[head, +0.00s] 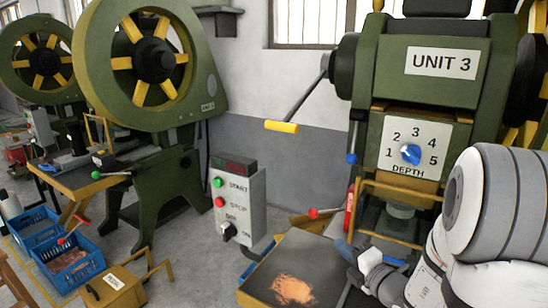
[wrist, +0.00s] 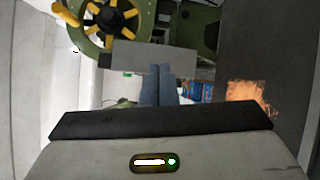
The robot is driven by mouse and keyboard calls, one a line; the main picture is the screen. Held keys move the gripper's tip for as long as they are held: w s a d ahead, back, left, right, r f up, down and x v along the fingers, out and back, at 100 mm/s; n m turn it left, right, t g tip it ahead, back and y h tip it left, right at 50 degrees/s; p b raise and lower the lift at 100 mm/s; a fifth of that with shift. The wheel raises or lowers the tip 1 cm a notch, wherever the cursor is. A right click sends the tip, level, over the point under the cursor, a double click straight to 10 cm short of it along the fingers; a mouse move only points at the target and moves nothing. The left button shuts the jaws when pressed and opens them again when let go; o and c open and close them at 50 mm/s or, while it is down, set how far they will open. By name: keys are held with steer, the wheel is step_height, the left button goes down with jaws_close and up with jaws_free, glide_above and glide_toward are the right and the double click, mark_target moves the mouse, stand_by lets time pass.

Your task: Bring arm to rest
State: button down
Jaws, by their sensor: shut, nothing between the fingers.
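In the head view my arm reaches in from the lower right, in front of the press marked UNIT 3 (head: 445,62). My gripper (head: 350,252) is low beside the press, near the right edge of the dark table top (head: 262,270). In the wrist view the two blue-grey fingers of my gripper (wrist: 158,80) lie together, shut, with nothing seen between them. The press's depth dial (head: 411,154) has a blue knob and marks 1 to 5.
A grey control box (head: 238,205) with START and STOP buttons stands left of the table. An orange-brown patch (head: 293,290) lies on the table top. Blue crates (head: 72,262) and a yellow box (head: 112,288) are at lower left. Other green presses (head: 150,90) stand behind.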

steer(key=s+a+r+n+g+y+p, duration=0.25)
steer(key=s+a+n+g, duration=0.5)
steer(key=n, duration=0.55)
steer(key=s+a+r+n+g+y+p, duration=0.1)
steer(key=s+a+r+n+g+p, duration=0.2)
steer(key=s+a+n+g, duration=0.7)
steer(key=s+d+r+n+t+h+p, duration=0.1)
steer(key=d+n+h, duration=0.4)
steer(key=n, duration=0.6)
steer(key=s+d+r+n+t+h+p, duration=0.2)
steer(key=d+n, duration=0.5)
steer(key=n, duration=0.5)
step_height(320, 180, up, 3)
steer(key=t+h+p, duration=0.1)
steer(key=h+p, duration=0.1)
steer(key=h, duration=0.1)
steer(key=shift+n, duration=0.3)
steer(key=c, duration=2.2)
jaws_free()
steer(key=shift+h, duration=0.25)
